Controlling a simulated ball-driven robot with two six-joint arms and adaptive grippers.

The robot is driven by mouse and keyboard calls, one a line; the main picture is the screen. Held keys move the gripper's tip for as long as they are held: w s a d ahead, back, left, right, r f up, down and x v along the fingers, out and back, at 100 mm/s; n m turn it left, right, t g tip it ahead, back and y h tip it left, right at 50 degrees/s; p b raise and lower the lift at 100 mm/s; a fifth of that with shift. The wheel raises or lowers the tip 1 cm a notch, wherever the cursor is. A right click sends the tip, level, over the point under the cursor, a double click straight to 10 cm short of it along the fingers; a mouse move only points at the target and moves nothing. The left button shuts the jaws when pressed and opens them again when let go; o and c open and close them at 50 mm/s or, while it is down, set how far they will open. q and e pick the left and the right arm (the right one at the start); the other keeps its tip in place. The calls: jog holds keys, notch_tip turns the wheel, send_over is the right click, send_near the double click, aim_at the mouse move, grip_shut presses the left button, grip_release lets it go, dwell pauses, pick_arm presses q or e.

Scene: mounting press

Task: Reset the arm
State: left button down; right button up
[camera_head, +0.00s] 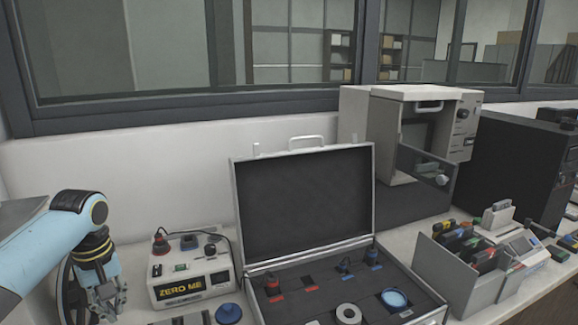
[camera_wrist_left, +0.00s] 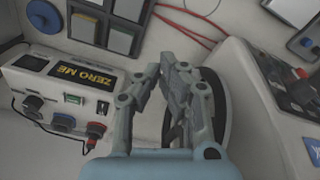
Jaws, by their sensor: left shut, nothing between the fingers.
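My left arm (camera_head: 45,240) is light blue and comes in from the left edge in the head view. Its gripper (camera_head: 108,304) hangs down at the lower left, left of the white "ZERO ME" box (camera_head: 185,270). In the left wrist view the gripper (camera_wrist_left: 168,72) has its grey fingers together, with nothing between them. The "ZERO ME" box (camera_wrist_left: 60,85) also shows there, to the left of the fingers and apart from them. My right gripper is not in view.
An open case (camera_head: 305,205) with a dark foam insert stands in the middle. A grey press-like machine (camera_head: 425,105) with an open door is behind it. A grey bin (camera_head: 455,270) of coloured items is at the right. Red cables (camera_wrist_left: 185,20) lie beyond the fingers.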

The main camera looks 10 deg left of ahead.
pick_arm(q)
jog(key=s+d+m+t, duration=0.1)
jog(key=s+d+m, duration=0.6)
jog(key=s, duration=0.6)
jog(key=s+d+r+m+t, duration=0.1)
jog(key=s+d+r+m, duration=0.1)
jog(key=s+d+r, duration=0.3)
jog(key=s+d+r+m+t, duration=0.1)
jog(key=s+r+m, duration=0.15)
jog(key=s, duration=0.45)
notch_tip(320, 180, down, 43)
jog(key=s+a+n+g+b, duration=0.1)
jog(key=s+a+b, duration=0.2)
jog(key=b, duration=1.2)
jog(key=s+f+b, duration=0.4)
jog(key=s+f, duration=0.4)
jog(key=f, duration=0.3)
jog(key=s+f+g+b, duration=0.1)
jog(key=s+f+b, duration=0.4)
jog(key=s+f, duration=0.4)
notch_tip(320, 180, down, 4)
jog(key=shift+s+a+r, duration=0.2)
jog(key=shift+s+a, duration=0.05)
jog(key=shift+a, duration=0.05)
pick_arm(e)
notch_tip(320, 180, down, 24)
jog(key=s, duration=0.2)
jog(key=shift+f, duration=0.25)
